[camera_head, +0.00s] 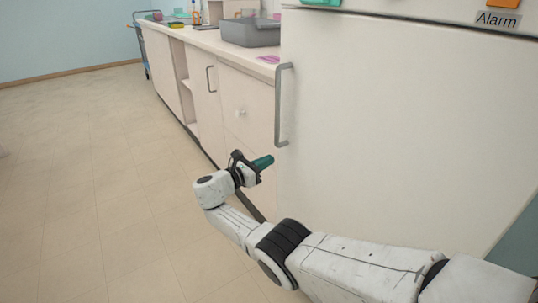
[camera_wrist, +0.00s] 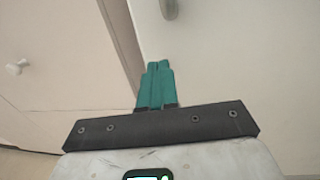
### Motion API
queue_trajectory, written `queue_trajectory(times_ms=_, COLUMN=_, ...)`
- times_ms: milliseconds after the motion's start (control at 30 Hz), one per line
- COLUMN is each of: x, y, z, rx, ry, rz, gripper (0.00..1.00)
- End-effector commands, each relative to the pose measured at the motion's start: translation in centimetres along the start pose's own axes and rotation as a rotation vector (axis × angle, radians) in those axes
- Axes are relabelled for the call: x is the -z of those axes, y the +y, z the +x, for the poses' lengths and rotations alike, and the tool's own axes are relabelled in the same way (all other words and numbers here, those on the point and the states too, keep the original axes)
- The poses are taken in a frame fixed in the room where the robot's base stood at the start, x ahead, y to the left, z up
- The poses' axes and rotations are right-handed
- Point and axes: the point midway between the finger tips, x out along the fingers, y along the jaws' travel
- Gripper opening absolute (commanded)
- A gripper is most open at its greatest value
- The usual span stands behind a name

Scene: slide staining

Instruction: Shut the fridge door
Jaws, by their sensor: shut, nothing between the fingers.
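The fridge door (camera_head: 400,110) is a large white panel on the right in the head view, with a grey vertical bar handle (camera_head: 281,105) near its left edge. It looks closed or nearly so against the cabinet line; I cannot tell whether a small gap remains. My gripper (camera_head: 266,161) is shut and empty, with teal fingers, just below the handle and in front of the door's lower left. In the wrist view the fingers (camera_wrist: 158,68) are together and point at the door (camera_wrist: 230,60) near its left edge. The handle's lower end (camera_wrist: 168,9) shows at the top.
A row of cream cabinets (camera_head: 207,110) with a counter stands left of the fridge. A grey tray (camera_head: 250,32) and a pink item (camera_head: 268,59) are on the counter. A blue cart (camera_head: 146,50) stands at the far end. The tiled floor (camera_head: 80,170) on the left is clear.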

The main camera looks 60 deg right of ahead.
Motion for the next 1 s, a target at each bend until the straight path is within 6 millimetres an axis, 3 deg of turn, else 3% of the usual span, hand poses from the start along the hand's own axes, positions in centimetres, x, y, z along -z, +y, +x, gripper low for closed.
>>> queue_trajectory(times_ms=200, x=0.0, y=0.7, z=-4.7, rx=-0.007, ry=-0.003, rz=-0.001, gripper=0.00)
queue_trajectory(times_ms=400, x=0.1, y=1.1, z=-8.0, rx=-0.005, ry=-0.004, rz=-0.001, gripper=0.00)
queue_trajectory(times_ms=600, x=0.1, y=1.2, z=-9.4, rx=-0.004, ry=-0.004, rz=-0.001, gripper=0.00)
queue_trajectory(times_ms=900, x=0.1, y=1.2, z=-9.6, rx=-0.003, ry=-0.004, rz=-0.001, gripper=0.00)
queue_trajectory(times_ms=1000, x=1.5, y=0.6, z=-10.0, rx=-0.001, ry=0.036, rz=0.030, gripper=0.00)
